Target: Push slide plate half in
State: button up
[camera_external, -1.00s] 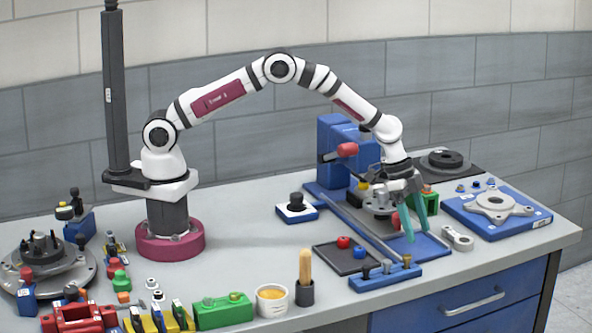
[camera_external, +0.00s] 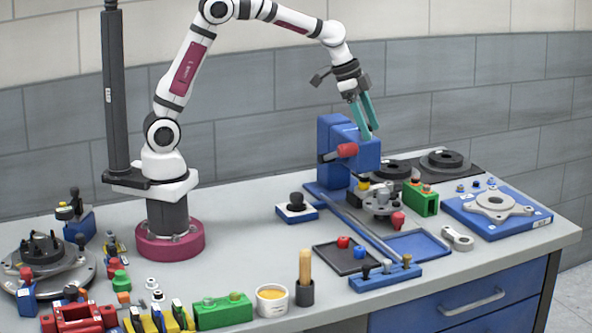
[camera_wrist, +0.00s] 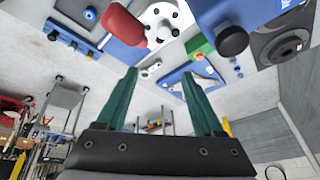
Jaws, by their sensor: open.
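The slide fixture has a blue upright block (camera_external: 336,150) with a red handle (camera_external: 347,151), and a long rail (camera_external: 365,228) running toward the bench front. A grey metal carriage with round bosses (camera_external: 380,204) sits beside the rail, in front of the block, with a red knob (camera_external: 398,219). A flat blue plate (camera_external: 418,245) lies in front of it; I cannot tell which part is the slide plate. My gripper (camera_external: 371,134) is open and empty, high near the top of the block. The wrist view shows its teal fingers (camera_wrist: 160,76) apart, nothing between them.
A green block (camera_external: 421,199) and dark round parts (camera_external: 443,160) stand to the right of the carriage. A dark tray (camera_external: 345,259) and a blue peg rack (camera_external: 386,278) lie in front. A blue fixture board (camera_external: 520,221) is at the right.

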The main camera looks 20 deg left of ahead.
jog(key=w+a+r+n+t, duration=0.1)
jog(key=w+a+r+n, duration=0.1)
jog(key=a, duration=0.6)
jog(key=w+a+r+n+t+y, duration=0.1)
jog(key=w+a+r+n, duration=0.1)
jog(key=a, duration=0.6)
jog(key=shift+w+a+r+n+t, duration=0.25)
jog(key=shift+w+r+n+t, duration=0.15)
jog(key=shift+w+r, duration=0.35)
jog(key=shift+w+f, duration=0.1)
jog(key=s+a+f+n+y, duration=0.1)
jog(key=s+a+n, duration=0.1)
jog(key=a, duration=0.5)
jog(key=s+a+f+n+y, duration=0.1)
jog(key=s+a+f, duration=0.1)
jog(key=a, duration=0.5)
jog(key=s+a+f+n+g+y, duration=0.1)
jog(key=s+a+f+n+g, duration=0.1)
jog(key=s+a, duration=0.4)
jog(key=s+a+f+n+g+y, duration=0.1)
jog(key=s+a+f+n+y, duration=0.1)
jog(key=s+a, duration=0.5)
jog(key=shift+s+a+f+n+g, duration=0.15)
jog(key=shift+s+f+n+g, duration=0.2)
jog(key=shift+s+n, duration=0.4)
